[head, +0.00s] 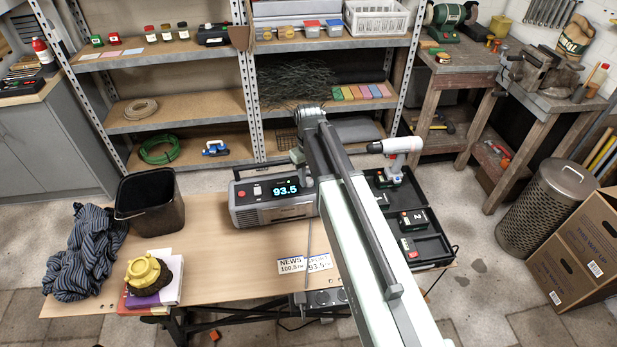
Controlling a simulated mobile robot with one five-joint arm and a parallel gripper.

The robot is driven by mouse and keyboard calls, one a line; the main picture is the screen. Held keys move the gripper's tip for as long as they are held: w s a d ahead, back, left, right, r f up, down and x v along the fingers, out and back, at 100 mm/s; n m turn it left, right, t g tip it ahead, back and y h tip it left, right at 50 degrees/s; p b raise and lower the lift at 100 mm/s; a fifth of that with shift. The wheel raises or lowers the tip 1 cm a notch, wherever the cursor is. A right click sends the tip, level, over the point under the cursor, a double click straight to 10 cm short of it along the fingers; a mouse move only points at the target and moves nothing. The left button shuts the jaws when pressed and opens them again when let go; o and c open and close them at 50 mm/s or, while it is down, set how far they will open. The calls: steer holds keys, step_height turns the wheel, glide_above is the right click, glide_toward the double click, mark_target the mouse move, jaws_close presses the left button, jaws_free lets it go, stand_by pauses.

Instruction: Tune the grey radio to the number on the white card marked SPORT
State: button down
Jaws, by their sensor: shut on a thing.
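The grey radio (275,212) stands on the wooden workbench, and its lit display (286,189) reads 93.5. Two white cards lie in front of it. The left card (291,266) reads NEWS 100.5. The right card (318,263) reads about 93.5, and its heading is small and hard to make out, partly beside my arm. My gripper (308,181) is at the right end of the radio's front, shut on what appears to be the tuning knob. The knob and most of the fingertips are hidden by the gripper and my arm.
A black bin (150,203), a striped cloth (84,252) and books with a yellow-topped object (148,271) fill the bench's left. An open black case (410,222) and a white drill (395,155) are at right. Shelves (185,100) stand behind.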

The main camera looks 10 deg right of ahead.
mark_target(309, 180)
stand_by(0.3)
steer(key=c, duration=1.1)
jaws_free()
steer(key=shift+o, duration=0.2)
step_height(309, 180, up, 8)
steer(key=p, duration=0.8)
steer(key=shift+f, duration=0.15)
